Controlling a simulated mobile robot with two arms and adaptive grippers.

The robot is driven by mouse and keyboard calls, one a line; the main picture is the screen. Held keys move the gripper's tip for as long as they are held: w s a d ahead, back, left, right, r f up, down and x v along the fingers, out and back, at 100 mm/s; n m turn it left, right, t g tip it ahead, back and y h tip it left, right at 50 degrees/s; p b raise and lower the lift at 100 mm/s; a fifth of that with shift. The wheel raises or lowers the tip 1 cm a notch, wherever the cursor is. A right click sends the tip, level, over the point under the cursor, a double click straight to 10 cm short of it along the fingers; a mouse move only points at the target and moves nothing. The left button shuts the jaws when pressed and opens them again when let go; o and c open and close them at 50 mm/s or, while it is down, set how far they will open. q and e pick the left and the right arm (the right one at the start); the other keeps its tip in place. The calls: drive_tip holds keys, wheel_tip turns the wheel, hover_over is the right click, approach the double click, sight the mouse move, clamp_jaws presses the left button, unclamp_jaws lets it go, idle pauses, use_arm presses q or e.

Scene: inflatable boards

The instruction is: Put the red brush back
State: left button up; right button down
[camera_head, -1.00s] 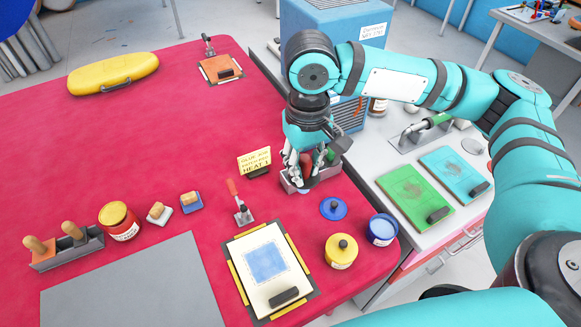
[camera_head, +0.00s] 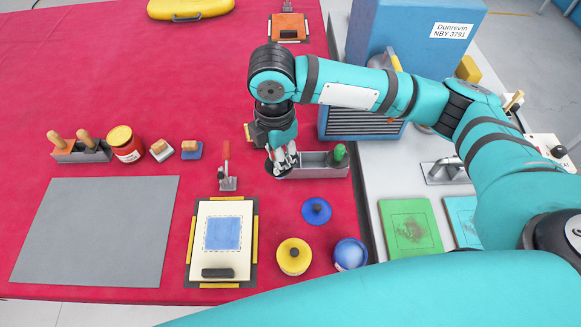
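My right gripper (camera_head: 284,164) points down at the left end of a grey holder (camera_head: 318,172) near the right edge of the red table. Its fingers and a dark round part cover that end, and I cannot tell whether they touch the holder or grip something. A green-handled brush (camera_head: 339,153) stands upright in the holder's right end. My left gripper is out of view.
A blue lid (camera_head: 316,211), a yellow pot (camera_head: 294,256) and a blue pot (camera_head: 350,254) stand in front. A blue machine (camera_head: 413,50) stands behind on the right.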

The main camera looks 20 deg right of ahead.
drive_tip(key=s+a+f+n, duration=0.2)
drive_tip(key=a+f+n, duration=0.5)
drive_tip(key=n, duration=0.8)
drive_tip(key=shift+n, duration=0.5)
drive_tip(key=w+d+f+p, duration=0.1)
drive_tip(key=w+d+p, duration=0.1)
drive_tip(key=w+d, duration=0.1)
drive_tip(key=w+d+f+p, duration=0.1)
drive_tip(key=w+d+p, duration=0.1)
drive_tip(key=d, duration=0.3)
drive_tip(key=w+d+p, duration=0.2)
drive_tip(key=w+d, duration=0.2)
drive_tip(key=shift+w+d+f, duration=0.1)
drive_tip(key=shift+w+f, duration=0.25)
drive_tip(key=shift+f, duration=0.45)
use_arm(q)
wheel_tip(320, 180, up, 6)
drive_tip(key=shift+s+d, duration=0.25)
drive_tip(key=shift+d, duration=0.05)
use_arm(e)
drive_tip(key=shift+f, duration=0.1)
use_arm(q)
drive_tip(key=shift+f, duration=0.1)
use_arm(e)
drive_tip(key=shift+f, duration=0.1)
